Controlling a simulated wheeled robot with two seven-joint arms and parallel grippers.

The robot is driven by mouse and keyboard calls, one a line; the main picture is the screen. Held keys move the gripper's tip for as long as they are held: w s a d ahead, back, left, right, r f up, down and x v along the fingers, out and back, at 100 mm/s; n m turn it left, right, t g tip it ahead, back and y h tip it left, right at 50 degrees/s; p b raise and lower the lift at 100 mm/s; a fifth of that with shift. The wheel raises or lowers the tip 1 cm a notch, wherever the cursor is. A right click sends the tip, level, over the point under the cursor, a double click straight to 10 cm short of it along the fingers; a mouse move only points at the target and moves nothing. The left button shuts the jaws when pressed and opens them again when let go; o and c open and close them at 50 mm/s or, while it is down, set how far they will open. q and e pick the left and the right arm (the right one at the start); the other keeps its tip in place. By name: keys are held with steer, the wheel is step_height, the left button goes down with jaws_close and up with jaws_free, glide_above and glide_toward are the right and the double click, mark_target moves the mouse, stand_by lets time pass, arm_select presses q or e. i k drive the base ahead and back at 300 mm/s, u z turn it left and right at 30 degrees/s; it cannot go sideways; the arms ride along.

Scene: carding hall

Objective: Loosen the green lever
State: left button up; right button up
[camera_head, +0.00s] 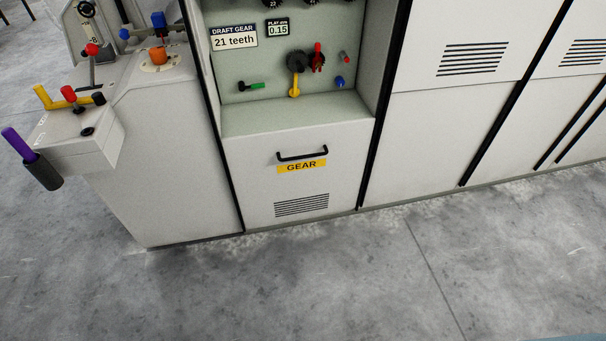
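The green lever (256,86) is a short bar with a black end at its left. It lies nearly level on the back panel of the open gear recess (300,60), low and to the left. A yellow lever (295,86) hangs down from a dark round hub to its right. Neither of my grippers shows in the head view.
The recess has a ledge (296,113) below the levers and side walls. A GEAR drawer front (268,190) with a black handle (302,154) is beneath. A console (80,140) with coloured levers juts out at left. The floor (330,285) in front is clear.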

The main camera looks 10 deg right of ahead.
mark_target(241, 87)
steer(key=z, duration=1.3)
steer(key=i, duration=1.15)
steer(key=u, duration=0.35)
